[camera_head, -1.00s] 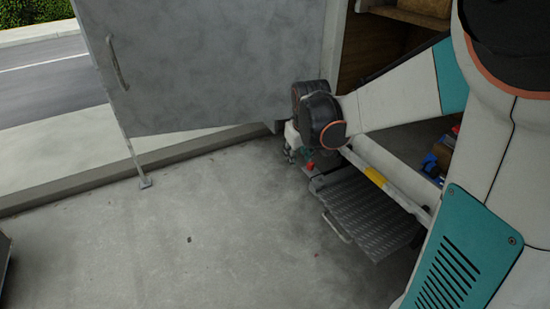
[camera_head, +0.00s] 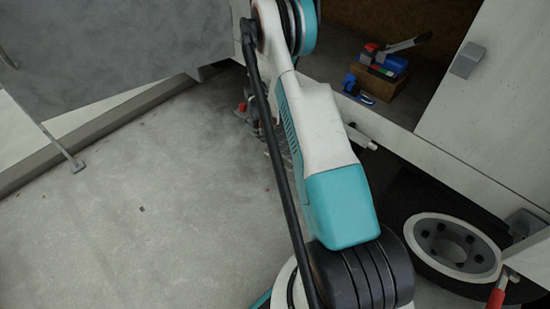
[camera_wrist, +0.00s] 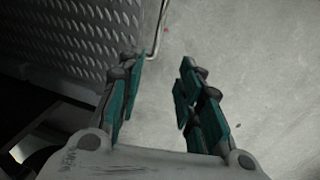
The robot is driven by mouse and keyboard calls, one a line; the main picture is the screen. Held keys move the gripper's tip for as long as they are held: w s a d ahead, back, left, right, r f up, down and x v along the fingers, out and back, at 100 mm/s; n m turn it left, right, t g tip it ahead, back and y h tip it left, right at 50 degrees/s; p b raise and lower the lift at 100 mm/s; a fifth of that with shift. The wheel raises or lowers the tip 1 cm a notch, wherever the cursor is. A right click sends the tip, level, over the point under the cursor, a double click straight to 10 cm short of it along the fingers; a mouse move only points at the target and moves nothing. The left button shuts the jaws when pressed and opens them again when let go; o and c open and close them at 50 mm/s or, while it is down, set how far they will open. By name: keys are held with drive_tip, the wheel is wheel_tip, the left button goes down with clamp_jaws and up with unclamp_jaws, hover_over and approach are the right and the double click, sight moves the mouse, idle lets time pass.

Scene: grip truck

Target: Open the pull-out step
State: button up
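The pull-out step (camera_wrist: 75,40) is a dark tread-plate panel filling the upper left of the wrist view. Its thin metal handle (camera_wrist: 159,25) runs along the step's right edge, and its bent lower end shows near my left fingertip. My gripper (camera_wrist: 160,75) is open, with its teal-padded fingers apart and nothing held between them. The handle's bend is just beyond the gap, nearer the left finger; I cannot tell if they touch. In the head view my arm hides nearly all of the step, and the gripper is mostly hidden too.
A grey open door (camera_head: 110,45) stands at the left. The truck's cargo opening holds a small box with tools (camera_head: 385,75). The concrete floor (camera_head: 150,220) at left is clear.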

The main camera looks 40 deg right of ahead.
approach(277, 160)
drive_tip(key=f+b, duration=0.1)
drive_tip(key=f, duration=0.1)
drive_tip(key=d+f+b, duration=0.1)
drive_tip(key=f+b, duration=0.1)
drive_tip(key=f, duration=0.1)
drive_tip(key=f+b, duration=0.1)
drive_tip(key=f, duration=0.2)
drive_tip(key=shift+w+d+b, duration=0.2)
drive_tip(key=shift+w+b, duration=0.1)
drive_tip(key=shift+b, duration=0.05)
drive_tip(key=shift+c, duration=0.6)
clamp_jaws()
